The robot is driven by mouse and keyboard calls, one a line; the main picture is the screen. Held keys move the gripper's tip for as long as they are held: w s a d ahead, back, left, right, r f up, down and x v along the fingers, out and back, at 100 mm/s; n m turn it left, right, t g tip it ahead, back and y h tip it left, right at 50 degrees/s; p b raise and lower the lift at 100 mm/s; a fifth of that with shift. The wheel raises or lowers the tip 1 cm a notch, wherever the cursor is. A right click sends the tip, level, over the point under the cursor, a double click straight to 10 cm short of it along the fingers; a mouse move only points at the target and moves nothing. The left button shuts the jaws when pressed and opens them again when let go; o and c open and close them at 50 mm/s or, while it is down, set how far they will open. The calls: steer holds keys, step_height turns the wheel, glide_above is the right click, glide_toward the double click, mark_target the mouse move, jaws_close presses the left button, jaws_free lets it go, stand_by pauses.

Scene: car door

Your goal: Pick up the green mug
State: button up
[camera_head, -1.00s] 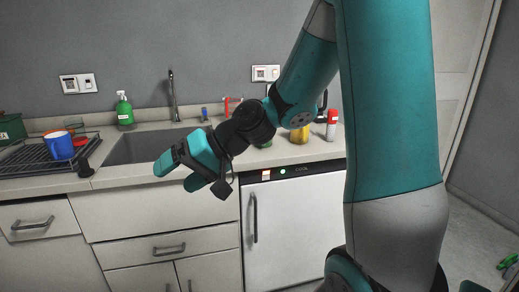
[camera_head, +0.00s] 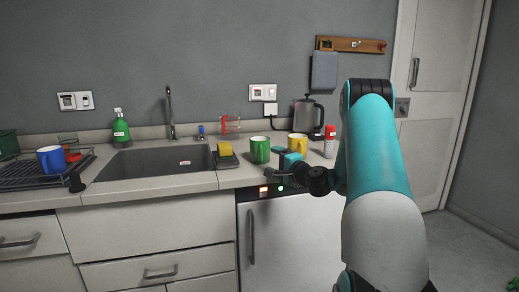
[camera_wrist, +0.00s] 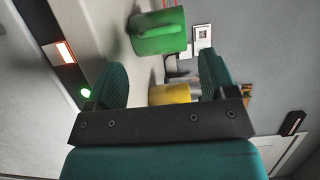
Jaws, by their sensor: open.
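The green mug (camera_head: 260,150) stands upright on the counter, right of the sink. In the wrist view the green mug (camera_wrist: 160,32) appears on its side, beyond the fingertips and between their lines. My gripper (camera_head: 277,165) is at the counter's front edge, just right of and in front of the mug. In the wrist view my gripper (camera_wrist: 162,72) has its two teal fingers apart, with nothing held between them. The mug appears apart from both fingers.
A yellow mug (camera_head: 298,143) stands close right of the green one. A red-topped shaker (camera_head: 330,142) and a kettle (camera_head: 308,117) are further right. A yellow sponge (camera_head: 225,148) lies left, beside the sink (camera_head: 160,160). A blue mug (camera_head: 51,159) stands on the rack.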

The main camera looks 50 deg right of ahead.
mark_target(262, 154)
steer(key=p+x, duration=0.2)
steer(key=x, duration=0.7)
steer(key=shift+d, duration=0.1)
steer(key=c, duration=0.8)
